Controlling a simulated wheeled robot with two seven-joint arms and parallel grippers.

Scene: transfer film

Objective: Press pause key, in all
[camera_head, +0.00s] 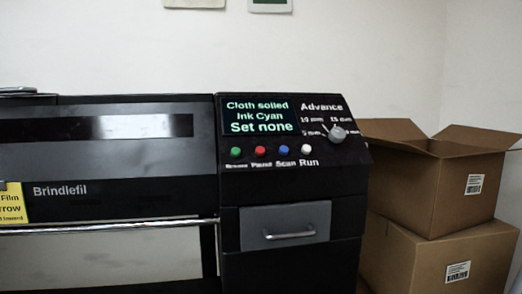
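A black machine marked "Brindlefil" (110,189) fills the left and middle of the head view. Its control panel has a row of round buttons. The red button (260,150) has a small label under it that seems to read "Pause". To its left is a green button (236,152) with a label too blurred to read surely. To its right are a blue button (284,149) labelled "Scan" and a white button (306,149) labelled "Run". A screen (259,116) above reads "Cloth soiled", "Ink Cyan", "Set none". Neither gripper is in view.
A grey "Advance" knob (337,134) sits right of the buttons. Below the panel is a grey drawer (285,217) with a silver handle. An open cardboard box (436,190) stands on another box (425,265) at the right. Nothing blocks the view of the panel.

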